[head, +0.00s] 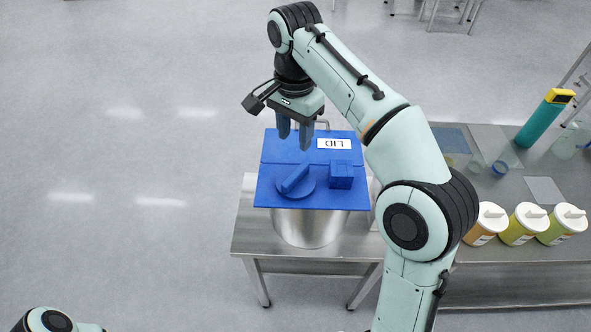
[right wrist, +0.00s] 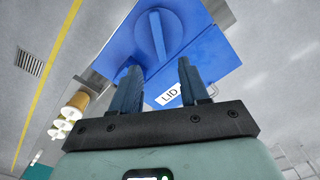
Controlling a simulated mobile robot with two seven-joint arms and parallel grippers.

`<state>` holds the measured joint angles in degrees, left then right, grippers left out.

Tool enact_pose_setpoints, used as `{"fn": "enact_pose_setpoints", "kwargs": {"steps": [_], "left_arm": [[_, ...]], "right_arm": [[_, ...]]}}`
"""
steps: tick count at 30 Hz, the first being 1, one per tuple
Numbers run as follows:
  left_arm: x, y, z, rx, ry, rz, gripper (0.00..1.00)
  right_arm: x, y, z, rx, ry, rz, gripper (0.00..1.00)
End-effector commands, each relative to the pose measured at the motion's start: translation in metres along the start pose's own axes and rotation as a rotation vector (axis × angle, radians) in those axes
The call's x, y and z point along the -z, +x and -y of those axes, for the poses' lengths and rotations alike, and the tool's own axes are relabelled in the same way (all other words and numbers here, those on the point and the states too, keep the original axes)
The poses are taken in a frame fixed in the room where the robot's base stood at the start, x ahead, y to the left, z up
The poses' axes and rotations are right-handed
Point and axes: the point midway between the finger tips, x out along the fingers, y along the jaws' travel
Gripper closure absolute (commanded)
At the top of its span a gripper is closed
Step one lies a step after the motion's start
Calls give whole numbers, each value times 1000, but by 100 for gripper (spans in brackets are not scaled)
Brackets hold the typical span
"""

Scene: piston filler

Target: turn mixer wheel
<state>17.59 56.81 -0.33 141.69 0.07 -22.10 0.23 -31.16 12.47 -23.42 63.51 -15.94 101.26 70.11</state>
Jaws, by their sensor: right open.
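A blue lid (head: 270,195) marked LID covers a steel pot (head: 310,228) at the near end of the bench. A round blue knob with a raised bar (head: 294,181), the only wheel-like part I see, sits on the lid's front left. A blue block (head: 341,175) is right of it. My right gripper (head: 295,140) is open and empty, pointing down over the lid's back left, apart from the knob. In the right wrist view the knob (right wrist: 157,37) shows beyond the open fingers (right wrist: 159,68), with the lid (right wrist: 203,60) around it. My left gripper is out of view.
A steel bench (head: 250,240) runs to the right. Several lidded tubs, one of them yellow-green (head: 524,222), stand at its front right. A teal bottle with a yellow cap (head: 543,118) stands behind them. The floor (head: 120,170) left of the bench is clear.

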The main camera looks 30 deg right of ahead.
Motion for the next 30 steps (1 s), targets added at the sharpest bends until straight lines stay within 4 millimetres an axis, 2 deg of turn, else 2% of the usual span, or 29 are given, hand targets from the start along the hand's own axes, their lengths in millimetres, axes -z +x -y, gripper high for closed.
{"fn": "enact_pose_setpoints", "kwargs": {"steps": [1,6,15,21,30], "left_arm": [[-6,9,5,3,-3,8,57],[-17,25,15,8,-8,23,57],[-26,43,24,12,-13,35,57],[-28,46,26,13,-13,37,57],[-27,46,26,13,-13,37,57]], "right_arm": [[-1,15,-2,-7,0,2,55],[-1,52,-3,-8,2,2,55],[0,105,-2,-5,2,0,55],[0,119,-2,-3,2,0,55],[0,120,-1,-2,2,-1,55]]}}
